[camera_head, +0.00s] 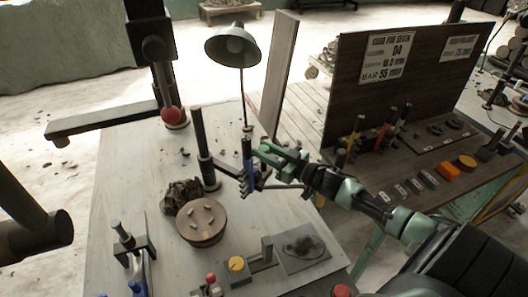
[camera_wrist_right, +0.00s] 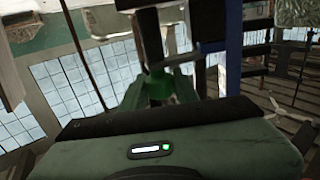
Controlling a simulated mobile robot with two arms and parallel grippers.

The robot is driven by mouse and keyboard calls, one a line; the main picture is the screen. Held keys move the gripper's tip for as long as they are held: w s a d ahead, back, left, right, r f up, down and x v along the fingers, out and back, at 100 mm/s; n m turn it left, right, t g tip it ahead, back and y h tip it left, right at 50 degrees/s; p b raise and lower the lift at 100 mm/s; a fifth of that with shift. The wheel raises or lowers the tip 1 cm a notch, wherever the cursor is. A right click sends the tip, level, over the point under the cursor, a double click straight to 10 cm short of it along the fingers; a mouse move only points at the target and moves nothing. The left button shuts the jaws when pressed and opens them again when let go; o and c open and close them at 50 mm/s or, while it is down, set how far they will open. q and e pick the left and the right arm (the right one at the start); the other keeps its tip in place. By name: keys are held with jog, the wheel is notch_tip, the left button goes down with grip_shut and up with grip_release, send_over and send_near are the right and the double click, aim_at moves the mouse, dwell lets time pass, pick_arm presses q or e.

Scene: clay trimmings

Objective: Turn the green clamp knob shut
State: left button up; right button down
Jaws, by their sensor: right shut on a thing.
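My right gripper (camera_head: 264,153) reaches in from the right and is beside a blue upright bar (camera_head: 248,163) near the table's right edge. In the right wrist view, a bright green knob (camera_wrist_right: 183,88) shows between the dark fingers of this gripper (camera_wrist_right: 172,75), which is shut on it. The blue bar (camera_wrist_right: 234,45) stands just right of the fingers there. In the head view the knob is mostly hidden by the gripper, and I cannot tell how far it is turned. My left gripper is not in view.
A dark post (camera_head: 201,135) and a green lamp (camera_head: 232,47) stand close to the right gripper. A round wooden turntable (camera_head: 201,222) and a dark clay lump (camera_head: 182,195) are in front. A tool bench (camera_head: 400,165) is at right. The left tabletop (camera_head: 120,180) has free room.

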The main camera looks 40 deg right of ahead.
aim_at(264, 148)
jog(key=shift+n+g+y, duration=0.3)
jog(key=shift+n+y, duration=0.2)
jog(key=shift+y, duration=0.2)
jog(key=c, duration=1.1)
grip_release()
jog(key=shift+o, duration=0.2)
notch_tip(264, 148, up, 20)
jog(key=b, duration=0.2)
